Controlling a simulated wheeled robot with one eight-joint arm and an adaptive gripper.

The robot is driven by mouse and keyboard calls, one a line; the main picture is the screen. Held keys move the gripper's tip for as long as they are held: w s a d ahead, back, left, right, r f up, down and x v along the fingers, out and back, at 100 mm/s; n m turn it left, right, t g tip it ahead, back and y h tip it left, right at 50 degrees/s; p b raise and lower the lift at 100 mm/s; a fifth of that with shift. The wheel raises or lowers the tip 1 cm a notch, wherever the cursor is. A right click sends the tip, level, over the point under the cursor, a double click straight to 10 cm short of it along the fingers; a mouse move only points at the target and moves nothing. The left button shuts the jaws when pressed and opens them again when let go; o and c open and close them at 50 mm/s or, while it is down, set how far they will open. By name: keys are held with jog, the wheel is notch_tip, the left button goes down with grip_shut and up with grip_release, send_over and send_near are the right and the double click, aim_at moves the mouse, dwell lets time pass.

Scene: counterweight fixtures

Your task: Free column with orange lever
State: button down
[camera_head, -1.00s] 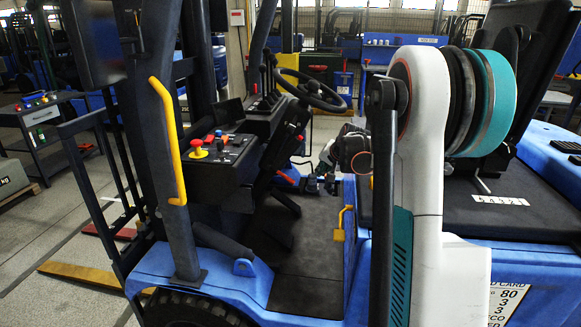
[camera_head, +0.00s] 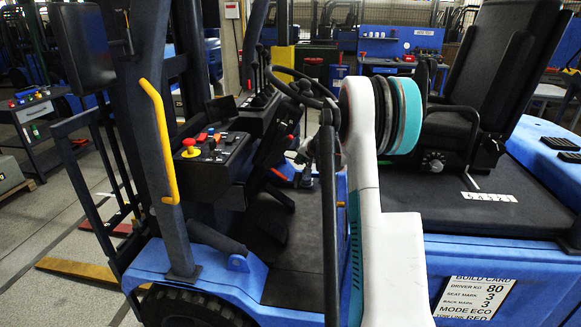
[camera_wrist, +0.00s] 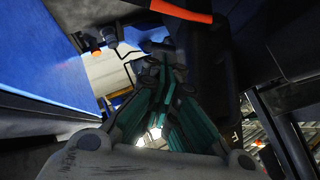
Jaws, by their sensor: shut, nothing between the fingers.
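The steering column (camera_head: 272,148) stands dark and tilted in the driver's footwell, below the black steering wheel (camera_head: 303,86). A small orange lever (camera_head: 279,173) shows low at the column's side. In the wrist view an orange grip (camera_wrist: 180,11), apparently that lever, crosses the top edge, above and beyond my fingertips. My gripper (camera_wrist: 165,55) is shut and empty, its teal-lined fingers converging under a dark part. Contact with the lever cannot be made out.
The control console (camera_head: 212,150) with a red knob stands left of the column. A yellow grab handle (camera_head: 160,140) is on the front post. The black seat (camera_head: 470,110) and a blue body with a build card (camera_head: 478,298) lie right. The floor mat (camera_head: 290,250) is clear.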

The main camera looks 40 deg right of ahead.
jog(key=b, duration=0.3)
send_over(284, 179)
jog(key=s+d, duration=0.3)
notch_tip(284, 179, down, 6)
jog(key=shift+w+a+f+b, duration=0.25)
jog(key=shift+w+a+f, duration=0.15)
jog(key=shift+f, duration=0.25)
jog(key=shift+w+a+f+b, duration=0.25)
jog(key=shift+w+f, duration=0.25)
jog(key=shift+f, duration=0.1)
jog(key=shift+w+a+f, duration=0.2)
jog(key=shift+f, duration=0.2)
jog(key=shift+f, duration=0.6)
jog(key=shift+w+a+f+b, duration=0.1)
jog(key=shift+f+b, duration=0.1)
jog(key=shift+f, duration=0.3)
jog(key=shift+w+a+f+b, duration=0.1)
jog(key=shift+f+b, duration=0.1)
jog(key=shift+f, duration=0.25)
jog(key=shift+w+a+f, duration=0.2)
jog(key=shift+w+f, duration=0.05)
jog(key=shift+f, duration=0.35)
jog(key=shift+w+a+f, duration=0.2)
jog(key=shift+f, duration=0.35)
jog(key=shift+w+a+f+b, duration=0.3)
jog(key=shift+w+a+f, duration=0.25)
jog(key=shift+f, duration=0.25)
jog(key=shift+w+a+f+b, duration=0.25)
jog(key=shift+w+a+f, duration=0.15)
jog(key=shift+w+f, duration=0.3)
